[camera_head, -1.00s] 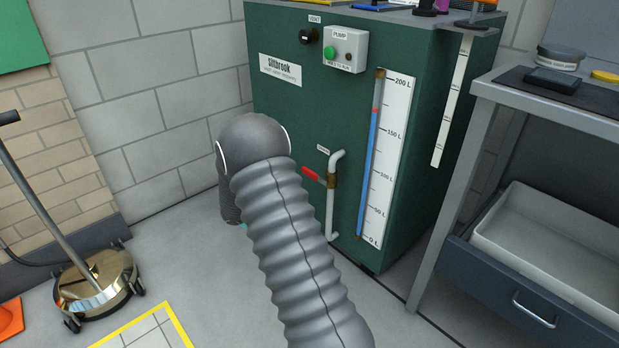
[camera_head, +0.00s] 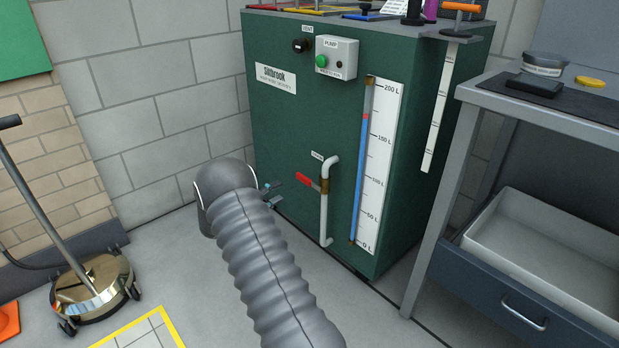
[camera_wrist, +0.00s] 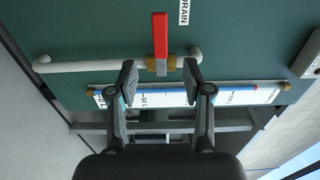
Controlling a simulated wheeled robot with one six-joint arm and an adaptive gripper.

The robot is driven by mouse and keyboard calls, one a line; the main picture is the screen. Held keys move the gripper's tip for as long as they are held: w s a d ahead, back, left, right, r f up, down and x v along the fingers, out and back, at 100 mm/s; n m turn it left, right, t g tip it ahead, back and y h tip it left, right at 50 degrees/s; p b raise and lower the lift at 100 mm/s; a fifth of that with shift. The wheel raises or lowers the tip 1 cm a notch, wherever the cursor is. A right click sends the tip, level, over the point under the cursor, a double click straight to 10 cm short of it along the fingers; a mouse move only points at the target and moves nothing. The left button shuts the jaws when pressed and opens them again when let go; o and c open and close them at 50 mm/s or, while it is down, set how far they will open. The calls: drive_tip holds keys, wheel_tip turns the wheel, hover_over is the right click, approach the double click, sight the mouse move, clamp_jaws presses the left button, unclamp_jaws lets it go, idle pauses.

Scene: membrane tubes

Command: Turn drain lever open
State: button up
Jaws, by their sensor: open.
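The red drain lever (camera_head: 306,180) sits on a brass valve (camera_head: 324,186) in the white drain pipe (camera_head: 330,215) on the front of the green tank (camera_head: 280,120). In the head view the lever slants up and to the left, off the pipe's line. In the wrist view the lever (camera_wrist: 160,36) stands crosswise to the pipe (camera_wrist: 95,65). My gripper (camera_head: 272,188) is open and empty, to the left of the lever. In the wrist view its two fingertips (camera_wrist: 160,72) are spread, with the brass valve appearing between them. I see no contact with the lever.
The level gauge (camera_head: 378,160) is right of the pipe, with a blue column. The pump box (camera_head: 336,58) is above. A grey bench (camera_head: 480,100) with an open drawer (camera_head: 520,300) stands right. A floor polisher (camera_head: 95,290) stands left. Floor before the tank is partly clear.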

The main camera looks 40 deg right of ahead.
sight(302, 180)
drive_tip(key=d, duration=0.8)
drive_tip(key=w+d, duration=0.1)
drive_tip(key=d, duration=0.3)
drive_tip(key=shift+b, duration=0.4)
